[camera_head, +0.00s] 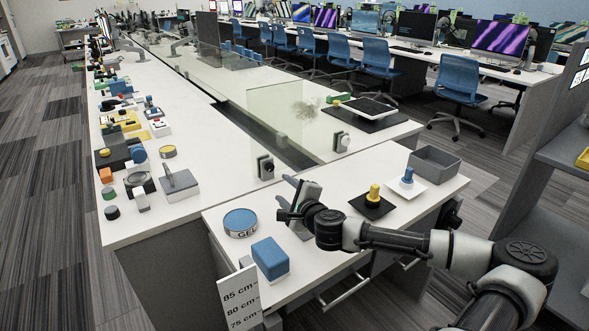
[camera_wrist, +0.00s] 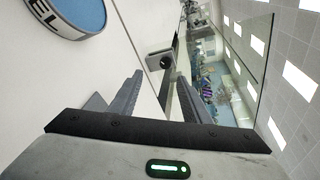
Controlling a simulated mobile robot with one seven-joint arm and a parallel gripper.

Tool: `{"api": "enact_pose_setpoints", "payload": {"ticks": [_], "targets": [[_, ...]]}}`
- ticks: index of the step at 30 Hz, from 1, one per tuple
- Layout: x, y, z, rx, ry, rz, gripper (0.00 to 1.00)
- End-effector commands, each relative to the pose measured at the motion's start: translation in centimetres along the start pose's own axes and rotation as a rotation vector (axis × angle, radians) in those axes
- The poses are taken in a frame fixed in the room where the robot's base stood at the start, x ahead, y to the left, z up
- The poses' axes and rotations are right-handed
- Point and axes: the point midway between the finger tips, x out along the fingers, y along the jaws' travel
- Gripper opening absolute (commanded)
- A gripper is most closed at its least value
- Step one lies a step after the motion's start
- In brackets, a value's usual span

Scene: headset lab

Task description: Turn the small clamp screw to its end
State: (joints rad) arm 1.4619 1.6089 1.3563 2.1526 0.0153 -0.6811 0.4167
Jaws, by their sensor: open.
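A clamp (camera_head: 266,167) with a dark round screw knob stands at the foot of the glass panel, at the back left of the near table. A similar clamp with a paler knob (camera_head: 342,141) stands farther right. I cannot tell for sure which one carries the small clamp screw. My gripper (camera_head: 284,197) is open and empty above the near table, a little in front of the left clamp and apart from it. In the wrist view, a grey clamp with a black round knob (camera_wrist: 166,62) shows beyond and between my fingertips (camera_wrist: 160,79).
A blue-topped round tin (camera_head: 240,222) and a blue block (camera_head: 270,257) lie left of my arm. A yellow knob on a black plate (camera_head: 372,204), a blue knob on a white plate (camera_head: 406,185) and a grey bin (camera_head: 436,166) are to the right. Glass panels (camera_head: 275,110) rise behind.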

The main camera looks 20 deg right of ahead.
Motion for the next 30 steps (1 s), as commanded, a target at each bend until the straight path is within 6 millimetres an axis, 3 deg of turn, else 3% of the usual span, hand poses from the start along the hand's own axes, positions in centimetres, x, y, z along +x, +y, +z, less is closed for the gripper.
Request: {"api": "enact_pose_setpoints", "payload": {"ticks": [4,8,24,30], "targets": [[-1.3,-0.3,0.6,0.090,0.034,-0.041,0.44],[-0.5,-0.3,0.5,0.100,0.041,-0.047,0.44],[10.7,-0.6,0.0,0.098,0.040,-0.045,0.44],[14.1,-0.8,-0.2,0.097,0.042,-0.045,0.44]]}}
